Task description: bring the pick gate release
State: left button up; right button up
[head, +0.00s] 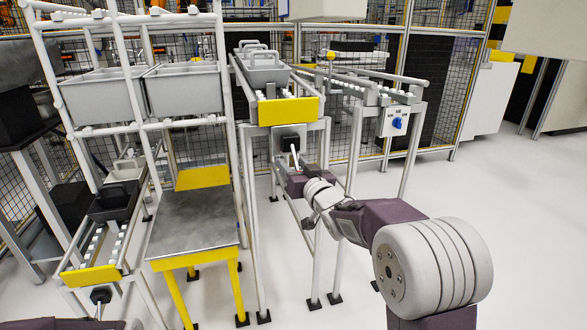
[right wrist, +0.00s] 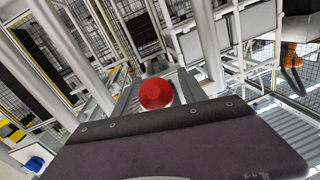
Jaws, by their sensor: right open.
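The yellow plate (head: 288,111) fronts the middle rack lane. A black box (head: 289,135) sits below it, with a pale lever (head: 294,156) sloping down from it. I take this lever to be the pick gate release. My right gripper (head: 284,168) is open at the lever's lower end; the head view does not show whether they touch. In the right wrist view a red round knob (right wrist: 156,93) shows just beyond the edge of my dark gripper body. No red shows in the head view, so the knob seems hidden there. My left gripper is not in view.
Grey bins (head: 265,74) stand on the lane above the yellow plate. A metal-topped table (head: 192,222) stands to the left. The left rack has another yellow plate (head: 90,278) with a black box (head: 100,295) below. A blue knob (head: 397,123) is at right. Floor at right is clear.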

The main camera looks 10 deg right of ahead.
grip_shut()
dwell(1.4)
